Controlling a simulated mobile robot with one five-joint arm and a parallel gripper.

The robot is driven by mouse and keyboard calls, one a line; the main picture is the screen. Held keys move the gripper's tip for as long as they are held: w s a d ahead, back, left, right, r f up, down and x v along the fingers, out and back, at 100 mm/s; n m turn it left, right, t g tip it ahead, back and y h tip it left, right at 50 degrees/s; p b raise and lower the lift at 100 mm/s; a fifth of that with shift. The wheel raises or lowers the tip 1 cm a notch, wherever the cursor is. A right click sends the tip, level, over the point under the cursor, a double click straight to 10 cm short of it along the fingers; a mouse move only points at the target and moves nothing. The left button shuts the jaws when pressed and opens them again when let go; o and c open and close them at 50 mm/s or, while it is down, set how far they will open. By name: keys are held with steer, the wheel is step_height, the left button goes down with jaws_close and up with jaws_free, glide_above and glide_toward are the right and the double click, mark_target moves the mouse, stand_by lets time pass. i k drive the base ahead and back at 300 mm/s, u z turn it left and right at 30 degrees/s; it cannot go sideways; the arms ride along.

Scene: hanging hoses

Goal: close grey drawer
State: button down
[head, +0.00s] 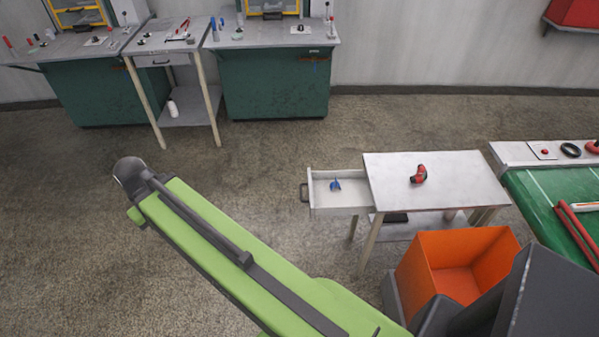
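The grey drawer (343,201) is pulled out of the left side of a small grey table (445,185). Its dark handle (304,193) faces left. A small blue object (335,185) lies inside the drawer. My green arm reaches from the bottom of the head view up to the left, and its dark rounded end (130,172) is over the floor, well left of the drawer and apart from it. The gripper's fingers cannot be made out.
A red and black object (419,174) lies on the small table. An orange bin (455,270) stands in front of it. A green-topped table (560,205) is at the right. Green workbenches (275,80) line the back wall. The floor left of the drawer is clear.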

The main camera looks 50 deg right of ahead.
mark_target(354, 197)
steer(key=z, duration=0.05)
steer(key=i, duration=1)
steer(key=u, duration=0.1)
